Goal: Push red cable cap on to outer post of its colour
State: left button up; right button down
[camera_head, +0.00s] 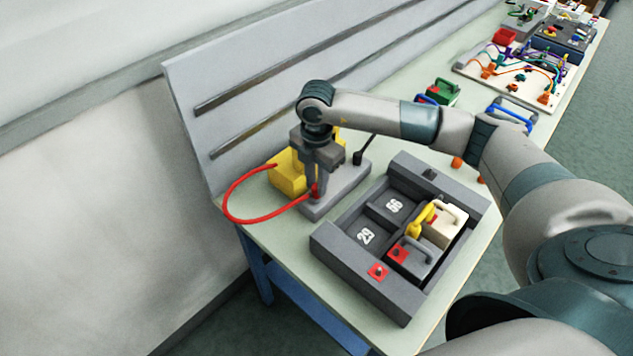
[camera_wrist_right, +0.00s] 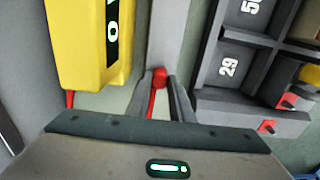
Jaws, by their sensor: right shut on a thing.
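My right gripper (camera_head: 315,186) is shut on the red cable cap (camera_wrist_right: 159,76), low beside a grey block (camera_head: 349,187). The fingers hide most of the cap in the head view. The red cable (camera_head: 228,196) loops left from the gripper to a yellow box (camera_head: 287,178). A red square with a small post (camera_head: 378,271) is on the near rim of the grey tray (camera_head: 333,250), apart from the cap, to its lower right; it also shows in the right wrist view (camera_wrist_right: 267,126). Another red pad (camera_head: 397,253) is on a grey handled block inside the tray. My left gripper is out of view.
The tray also holds a cream handled block (camera_head: 444,226) and a yellow link piece (camera_head: 421,217). A dark post (camera_head: 430,174) is on its far rim. A black cable end (camera_head: 359,157) stands by the grey block. A wall panel (camera_head: 215,105) rises behind the bench.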

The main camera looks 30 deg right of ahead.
jog(key=shift+r+p, duration=1)
jog(key=shift+r, duration=1)
jog(key=shift+r, duration=0.1)
jog(key=shift+r+m+p, duration=1)
jog(key=shift+r+p, duration=0.75)
jog(key=shift+r, duration=0.5)
jog(key=shift+s, duration=0.15)
jog(key=s+d, duration=0.2)
jog(key=s, duration=0.6)
jog(key=s+d+b, duration=0.1)
jog(key=s+d, duration=0.1)
jog(key=s, duration=0.6)
jog(key=s+d, duration=0.3)
jog(key=s, duration=0.5)
